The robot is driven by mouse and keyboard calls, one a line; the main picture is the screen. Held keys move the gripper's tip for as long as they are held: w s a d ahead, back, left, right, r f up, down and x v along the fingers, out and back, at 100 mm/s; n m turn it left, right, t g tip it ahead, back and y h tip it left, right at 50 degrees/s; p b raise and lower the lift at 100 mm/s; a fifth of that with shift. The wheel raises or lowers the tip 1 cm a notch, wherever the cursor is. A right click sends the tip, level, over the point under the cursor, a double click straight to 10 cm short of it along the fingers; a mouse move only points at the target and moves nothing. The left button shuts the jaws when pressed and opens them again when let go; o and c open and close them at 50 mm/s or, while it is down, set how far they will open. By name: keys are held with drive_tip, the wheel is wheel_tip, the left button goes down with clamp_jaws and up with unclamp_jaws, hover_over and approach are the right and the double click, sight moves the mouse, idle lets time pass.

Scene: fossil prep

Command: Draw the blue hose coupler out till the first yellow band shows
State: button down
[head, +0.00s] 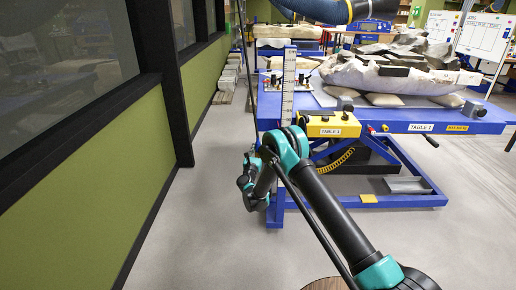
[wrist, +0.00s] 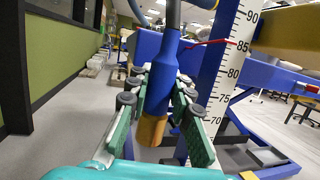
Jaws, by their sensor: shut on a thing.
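The blue hose coupler (wrist: 164,72) stands nearly upright in the middle of the wrist view. Its lower end is a plain orange-brown section (wrist: 152,130). A grey-blue hose (wrist: 174,14) runs up from its narrowed top. My gripper (wrist: 160,92) is shut on the coupler, with green-padded fingers on either side of it. No separate yellow band can be made out on the coupler. In the head view my arm's end is at left of the blue table (head: 400,122), and my own links hide the grip.
A white scale (wrist: 221,75) with black numbers stands right of the coupler, with a red mark near its upper part. The table carries a jacketed fossil (head: 390,75) and a yellow control box (head: 333,125).

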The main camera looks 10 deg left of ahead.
drive_tip(key=shift+r, duration=1.45)
